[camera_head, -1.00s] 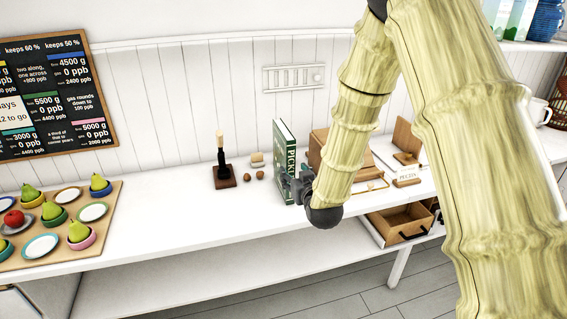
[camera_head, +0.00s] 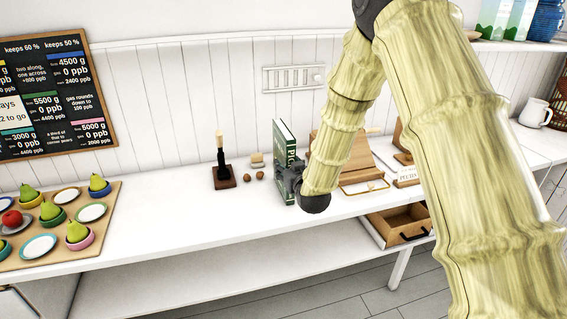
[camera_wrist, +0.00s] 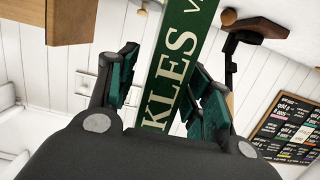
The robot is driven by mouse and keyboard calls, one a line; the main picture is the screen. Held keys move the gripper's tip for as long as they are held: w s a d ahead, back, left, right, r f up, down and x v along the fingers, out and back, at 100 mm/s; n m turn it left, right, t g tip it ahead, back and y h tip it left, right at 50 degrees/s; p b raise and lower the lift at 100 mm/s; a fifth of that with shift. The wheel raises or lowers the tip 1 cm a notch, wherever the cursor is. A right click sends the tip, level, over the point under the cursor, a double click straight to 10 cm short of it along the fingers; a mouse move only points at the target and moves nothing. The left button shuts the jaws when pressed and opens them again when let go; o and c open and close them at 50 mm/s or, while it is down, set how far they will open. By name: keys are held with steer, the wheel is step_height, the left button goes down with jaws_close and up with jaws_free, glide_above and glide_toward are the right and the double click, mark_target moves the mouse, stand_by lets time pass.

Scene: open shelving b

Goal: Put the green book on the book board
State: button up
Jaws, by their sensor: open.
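The green book (camera_head: 285,150) stands upright on the white counter, its spine with pale lettering facing me. In the wrist view its green spine (camera_wrist: 180,70) runs between the two fingers. My gripper (camera_head: 289,183) is at the lower part of the book. In the wrist view the gripper (camera_wrist: 165,88) is open, with a finger on each side of the spine and gaps showing. A slanted wooden board (camera_head: 355,155), which looks like the book board, stands right of the book, partly hidden by my arm.
A plate board with pears (camera_head: 110,222) is far left. A wooden drawer (camera_head: 397,224) hangs open below the counter at right. The counter's left middle is clear.

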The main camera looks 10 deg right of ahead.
mark_target(288, 156)
steer(key=shift+c, duration=0.2)
jaws_close()
steer(key=shift+r, duration=0.1)
steer(key=shift+r, duration=0.15)
steer(key=shift+r+p, duration=1.1)
steer(key=shift+r, duration=0.7)
